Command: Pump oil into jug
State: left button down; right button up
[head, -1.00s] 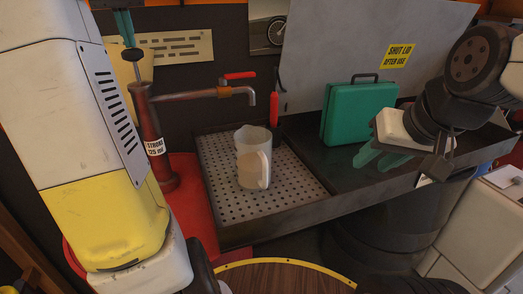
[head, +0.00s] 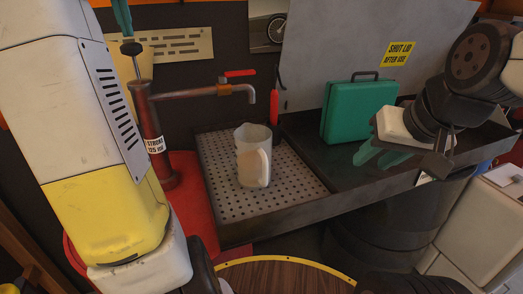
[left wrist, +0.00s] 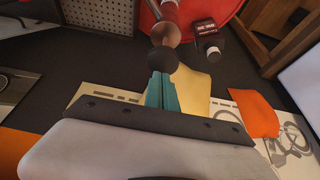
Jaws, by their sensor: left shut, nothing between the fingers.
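The pump is a dark red upright cylinder (head: 150,125) with a rod and black knob (head: 131,48) on top. Its spout (head: 225,90) reaches right and bends down above the translucent jug (head: 253,150). The jug stands upright on a perforated tray; its lower part looks beige, but I cannot tell the oil level. My left gripper (head: 122,18) is shut and empty, right above the knob. In the left wrist view, its teal fingertips (left wrist: 160,76) meet or nearly meet the knob (left wrist: 163,60). My right gripper (head: 378,158) is open and empty, in front of the green case.
The perforated drip tray (head: 215,192) has raised rims. A green case (head: 358,112) stands on the dark bench to its right, before a grey lid (head: 340,50). A red lever (head: 240,73) sits above the spout. A round wooden top (head: 285,278) is at the front.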

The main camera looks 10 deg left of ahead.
pick_arm(q)
notch_tip(320, 180, up, 6)
dwell(0.6)
jog(key=s+d+f+m+t+h, duration=0.1)
jog(key=s+d+f+m, duration=0.2)
jog(key=d, duration=0.6)
jog(key=s+d+f+m+t+h, duration=0.1)
jog(key=s+d+f, duration=0.2)
jog(key=d+f, duration=0.4)
jog(key=s+d+f+m+h, duration=0.1)
jog(key=s+d+f, duration=0.5)
jog(key=f, duration=0.2)
jog(key=s+d+f+m+h, duration=0.1)
jog(key=s+d+f, duration=0.5)
jog(key=f, duration=0.2)
jog(key=shift+d+f, duration=0.3)
jog(key=shift+d, duration=0.05)
dwell(1.8)
